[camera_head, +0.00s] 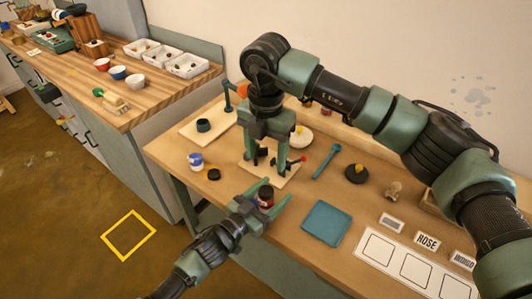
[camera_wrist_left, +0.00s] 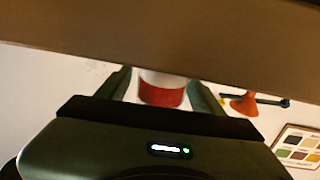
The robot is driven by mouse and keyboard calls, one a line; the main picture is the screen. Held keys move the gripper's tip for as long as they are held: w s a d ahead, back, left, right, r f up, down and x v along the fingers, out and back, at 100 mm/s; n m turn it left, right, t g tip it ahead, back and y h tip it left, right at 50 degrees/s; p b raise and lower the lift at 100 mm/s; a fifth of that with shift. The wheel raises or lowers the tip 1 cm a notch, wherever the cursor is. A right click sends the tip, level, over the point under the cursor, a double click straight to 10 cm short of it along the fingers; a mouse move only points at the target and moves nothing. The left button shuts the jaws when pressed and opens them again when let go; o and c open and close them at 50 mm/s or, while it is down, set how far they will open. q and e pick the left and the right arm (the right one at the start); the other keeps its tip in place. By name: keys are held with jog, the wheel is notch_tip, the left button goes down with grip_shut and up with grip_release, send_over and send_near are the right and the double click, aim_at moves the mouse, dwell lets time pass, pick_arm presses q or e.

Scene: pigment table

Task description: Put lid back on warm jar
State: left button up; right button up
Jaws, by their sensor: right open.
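A small jar with a red band and a dark top (camera_head: 266,198) stands on the table between the fingers of my left gripper (camera_head: 277,193). I cannot tell if the dark top is a lid or the opening. In the left wrist view the jar (camera_wrist_left: 162,90) shows white and red between the spread fingers (camera_wrist_left: 162,92), with a gap at its left side. A small black disc, lid-like (camera_head: 213,174), lies on the table beside a white and blue jar (camera_head: 196,161). My right gripper (camera_head: 267,162) points down, open, over a pale board (camera_head: 258,171) with small dark parts.
A blue tool (camera_head: 326,162), a black round dish (camera_head: 356,174) and a white bowl (camera_head: 300,136) stand farther back. A card with blank squares (camera_head: 417,271) lies front right. The left front corner is bare.

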aim_at(260, 204)
pick_arm(q)
jog(key=b+v, duration=0.1)
jog(key=v, duration=0.5)
jog(key=shift+s+a+f, duration=0.1)
jog(key=shift+s+a, duration=0.15)
jog(key=shift+a, duration=0.05)
jog(key=shift+s+a, duration=0.3)
jog(key=shift+s, duration=0.05)
